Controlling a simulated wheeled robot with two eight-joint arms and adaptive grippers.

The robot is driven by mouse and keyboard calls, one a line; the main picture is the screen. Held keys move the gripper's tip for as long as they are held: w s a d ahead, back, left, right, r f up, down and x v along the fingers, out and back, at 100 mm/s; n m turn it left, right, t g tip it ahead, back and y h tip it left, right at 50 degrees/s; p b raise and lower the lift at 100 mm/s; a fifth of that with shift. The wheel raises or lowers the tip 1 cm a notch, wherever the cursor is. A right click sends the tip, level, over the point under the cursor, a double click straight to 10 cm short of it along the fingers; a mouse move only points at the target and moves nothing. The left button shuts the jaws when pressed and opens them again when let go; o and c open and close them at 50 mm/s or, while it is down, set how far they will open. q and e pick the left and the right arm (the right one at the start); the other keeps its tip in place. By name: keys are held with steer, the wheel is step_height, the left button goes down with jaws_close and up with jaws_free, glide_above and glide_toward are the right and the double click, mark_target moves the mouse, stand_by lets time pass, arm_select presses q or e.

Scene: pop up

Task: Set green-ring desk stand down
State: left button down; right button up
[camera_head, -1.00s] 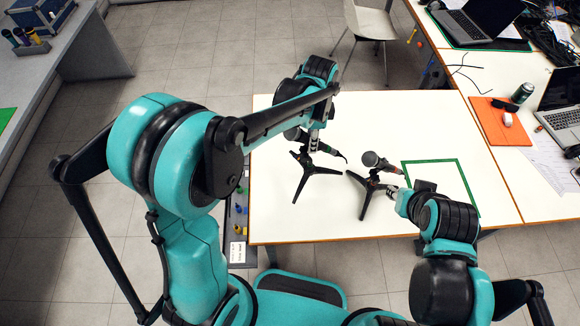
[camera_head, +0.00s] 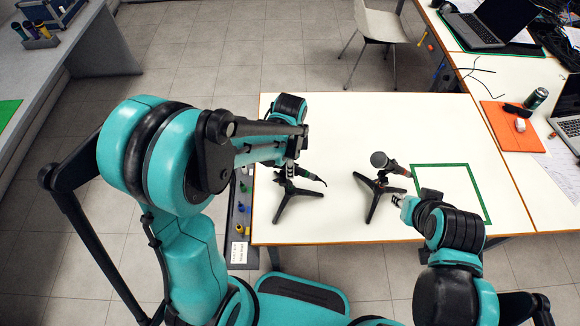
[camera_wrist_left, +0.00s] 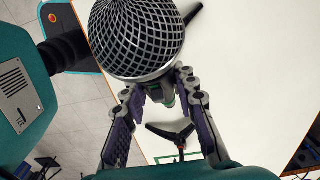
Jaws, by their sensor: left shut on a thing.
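The green-ring desk stand (camera_head: 284,206) is a black tripod with a microphone, near the left edge of the white table. My left gripper (camera_head: 291,166) is shut on it, at the upper part. In the left wrist view the mesh microphone head (camera_wrist_left: 138,35) fills the top, with the green ring (camera_wrist_left: 167,99) beneath it between the fingers (camera_wrist_left: 165,90). Whether its feet touch the table cannot be told. A second microphone stand (camera_head: 376,186), with a reddish ring, stands to its right. My right gripper (camera_head: 398,199) is close beside that stand's leg; its fingers are too small to read.
A green-outlined square (camera_head: 461,164) lies on the white table (camera_head: 340,120) at the right. An orange mat (camera_head: 505,125), a can and laptops are farther right. A dark tray strip (camera_head: 240,218) runs along the left edge. The middle back of the table is clear.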

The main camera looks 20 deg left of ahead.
arm_select(q)
steer(key=shift+r, duration=0.1)
steer(key=c, duration=1.2)
jaws_free()
